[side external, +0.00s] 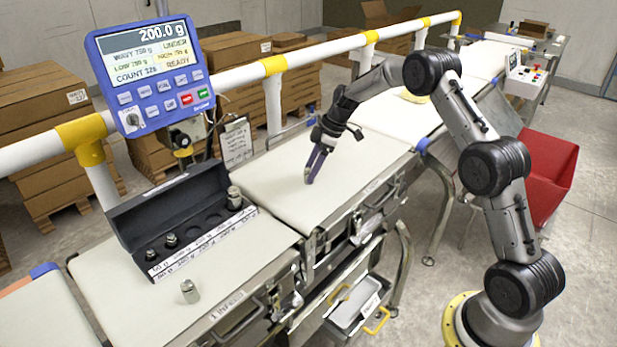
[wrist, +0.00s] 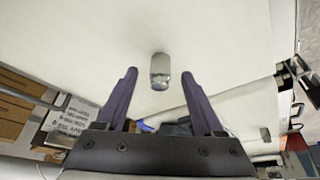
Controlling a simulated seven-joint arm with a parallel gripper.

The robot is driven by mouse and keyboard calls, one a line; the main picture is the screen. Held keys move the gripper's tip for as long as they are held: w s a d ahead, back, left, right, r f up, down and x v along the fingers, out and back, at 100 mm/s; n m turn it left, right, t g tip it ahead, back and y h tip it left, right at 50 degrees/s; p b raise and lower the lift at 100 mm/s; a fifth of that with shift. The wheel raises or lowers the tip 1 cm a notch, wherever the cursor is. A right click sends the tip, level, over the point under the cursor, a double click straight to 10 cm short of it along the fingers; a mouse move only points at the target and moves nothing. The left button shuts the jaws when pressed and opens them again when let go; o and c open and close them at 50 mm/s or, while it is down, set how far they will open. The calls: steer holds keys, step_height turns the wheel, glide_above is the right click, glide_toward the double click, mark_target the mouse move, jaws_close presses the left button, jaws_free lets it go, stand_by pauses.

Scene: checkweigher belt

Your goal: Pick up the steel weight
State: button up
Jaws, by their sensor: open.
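A steel weight (wrist: 160,72), a small shiny cylinder, stands on the pale belt (wrist: 60,35) in the wrist view. It appears between the tips of my gripper (wrist: 157,72), with a visible gap on each side. My gripper is open, its two dark purple fingers apart. In the side view my gripper (side external: 309,180) points down close over the middle belt (side external: 275,190), and its fingers hide most or all of that weight. Another steel weight (side external: 189,291) stands loose on the infeed belt, and a small grey cylinder (wrist: 265,134) shows at lower right in the wrist view.
A black case (side external: 190,215) on the infeed section holds several weights, one larger at its right end. A blue display (side external: 155,75) reads 200.0 g. A white and yellow rail (side external: 230,72) runs along the far side. The middle belt is otherwise clear.

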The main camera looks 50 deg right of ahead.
steer(key=shift+w+a+f, duration=0.15)
steer(key=shift+f, duration=0.35)
jaws_close()
steer(key=shift+r, duration=0.15)
steer(key=shift+r, duration=0.5)
step_height(320, 180, up, 3)
steer(key=shift+f, duration=0.2)
steer(key=s+a+r, duration=0.3)
steer(key=s+r, duration=0.6)
steer(key=s, duration=0.4)
steer(key=shift+s+a, duration=0.15)
steer(key=shift+s, duration=0.1)
